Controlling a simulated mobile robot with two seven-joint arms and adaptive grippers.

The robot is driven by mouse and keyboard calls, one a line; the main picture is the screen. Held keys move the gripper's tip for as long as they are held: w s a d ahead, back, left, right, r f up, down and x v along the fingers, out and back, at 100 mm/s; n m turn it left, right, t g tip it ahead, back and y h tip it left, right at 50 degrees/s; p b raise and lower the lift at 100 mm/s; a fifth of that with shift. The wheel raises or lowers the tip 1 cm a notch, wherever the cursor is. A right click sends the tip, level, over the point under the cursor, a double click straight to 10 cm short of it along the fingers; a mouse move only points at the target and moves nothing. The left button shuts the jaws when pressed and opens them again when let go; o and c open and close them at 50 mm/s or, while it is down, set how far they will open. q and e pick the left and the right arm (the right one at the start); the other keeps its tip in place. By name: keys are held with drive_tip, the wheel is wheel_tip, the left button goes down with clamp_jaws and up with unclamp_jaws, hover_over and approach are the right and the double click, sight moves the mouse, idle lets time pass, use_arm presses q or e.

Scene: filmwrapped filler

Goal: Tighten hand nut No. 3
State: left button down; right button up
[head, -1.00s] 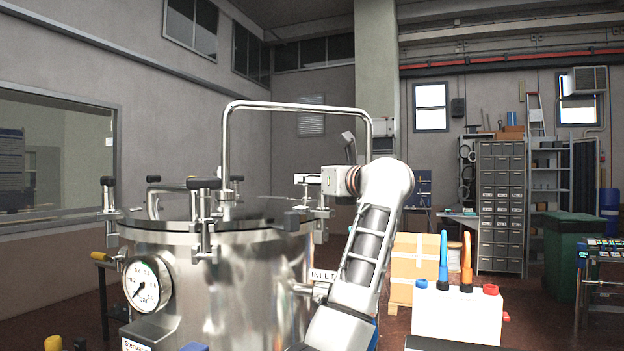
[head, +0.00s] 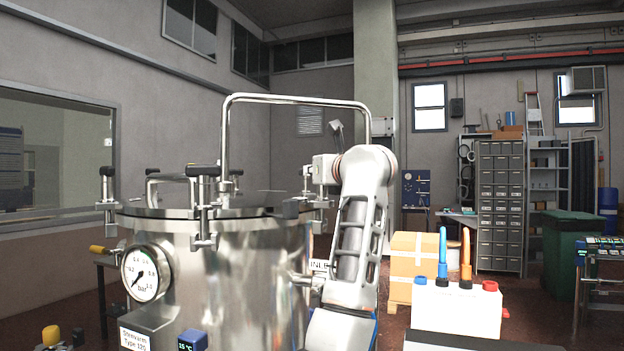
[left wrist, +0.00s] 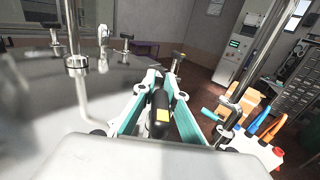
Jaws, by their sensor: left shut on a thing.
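The steel vessel (head: 255,285) stands at centre left in the head view, with its round lid (head: 235,212) on. Several hand nuts with black T-handles sit around the rim, one at the front (head: 202,172) and one at the far left (head: 106,172). I cannot read which is No. 3. My left gripper (head: 308,182) is at the right side of the rim. The nut's lower part is hidden. My right gripper is not in view.
A tall steel bar (head: 295,100) arches over the lid. A pressure gauge (head: 140,273) and a small blue display (head: 192,341) are on the vessel's front. A white box (head: 456,310) with blue and orange handles stands right of my arm, before a carton (head: 415,262).

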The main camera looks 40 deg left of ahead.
use_arm(q)
drive_tip(key=shift+w+d+f+m+t+h+b, duration=0.2)
drive_tip(key=shift+m+t+h+b, duration=0.1)
drive_tip(key=shift+m+t+h, duration=0.3)
drive_tip(key=shift+t, duration=0.4)
drive_tip(key=m+t+h, duration=0.1)
drive_tip(key=m+t+h+b, duration=0.1)
drive_tip(key=h, duration=0.1)
drive_tip(key=w+d+m+t+h+b, duration=0.1)
drive_tip(key=shift+r+m+h, duration=0.15)
drive_tip(key=shift+m+h, duration=0.15)
drive_tip(key=shift+m, duration=0.1)
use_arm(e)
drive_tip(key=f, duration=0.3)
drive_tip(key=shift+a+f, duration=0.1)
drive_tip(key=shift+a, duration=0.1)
use_arm(q)
drive_tip(key=shift+d+t, duration=0.1)
drive_tip(key=shift+t, duration=0.2)
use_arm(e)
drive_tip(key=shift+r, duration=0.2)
use_arm(q)
drive_tip(key=c, duration=2)
unclamp_jaws()
